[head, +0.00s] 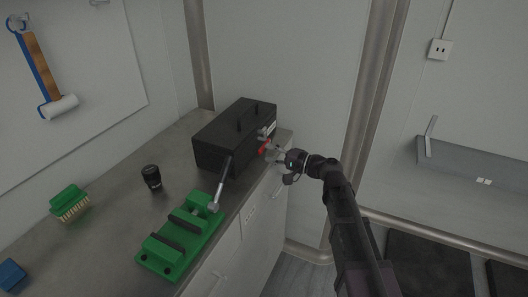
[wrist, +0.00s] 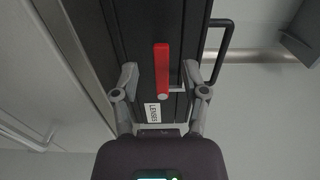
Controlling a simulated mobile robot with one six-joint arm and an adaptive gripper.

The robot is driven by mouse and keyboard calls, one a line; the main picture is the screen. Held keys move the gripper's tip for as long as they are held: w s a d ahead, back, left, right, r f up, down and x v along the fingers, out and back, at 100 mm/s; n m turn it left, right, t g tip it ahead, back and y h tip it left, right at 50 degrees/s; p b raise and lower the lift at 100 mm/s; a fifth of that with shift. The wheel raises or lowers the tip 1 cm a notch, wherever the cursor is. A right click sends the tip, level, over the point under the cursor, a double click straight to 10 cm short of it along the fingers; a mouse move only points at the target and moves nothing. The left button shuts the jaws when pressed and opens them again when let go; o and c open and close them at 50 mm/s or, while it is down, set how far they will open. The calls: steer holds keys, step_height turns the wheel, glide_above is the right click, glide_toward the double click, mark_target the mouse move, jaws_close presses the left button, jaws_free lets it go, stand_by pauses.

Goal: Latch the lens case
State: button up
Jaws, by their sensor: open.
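The lens case (head: 224,138) is a black box with a top handle, standing at the far right end of the grey counter. Its lid looks closed. In the wrist view the case (wrist: 138,35) fills the middle and bears a white label (wrist: 153,111) reading "LENSES". A red latch lever (wrist: 161,70) sits on that face; it also shows in the head view (head: 265,146). My gripper (wrist: 160,77) is open, with one finger on each side of the red lever. I see gaps between the fingers and the lever. Whether the latch is engaged I cannot tell.
A green vise (head: 165,254) with an upright grey handle stands at the counter's front edge, close to the case. A black cylinder (head: 151,177), a green brush (head: 70,203) and a blue block (head: 11,273) stand further left. The counter's middle (head: 120,212) is clear.

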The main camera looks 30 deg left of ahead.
steer(key=d, duration=0.8)
steer(key=shift+w+d, duration=0.25)
steer(key=shift+w, duration=0.15)
steer(key=s+d+f+t+h, duration=0.1)
steer(key=d+f+h, duration=0.45)
steer(key=d, duration=0.65)
steer(key=s+d+f+h, duration=0.1)
steer(key=d+f+h, duration=0.5)
steer(key=d, duration=0.6)
steer(key=s+d+f+t+h, duration=0.15)
steer(key=d+f+h, duration=0.25)
steer(key=d+f, duration=0.55)
steer(key=s+d+r+m+h, duration=0.1)
steer(key=s+d+r+h, duration=0.15)
steer(key=d, duration=0.75)
step_height(320, 180, up, 14)
steer(key=p, duration=1.4)
steer(key=shift+a+g, duration=0.15)
steer(key=shift+g, duration=0.3)
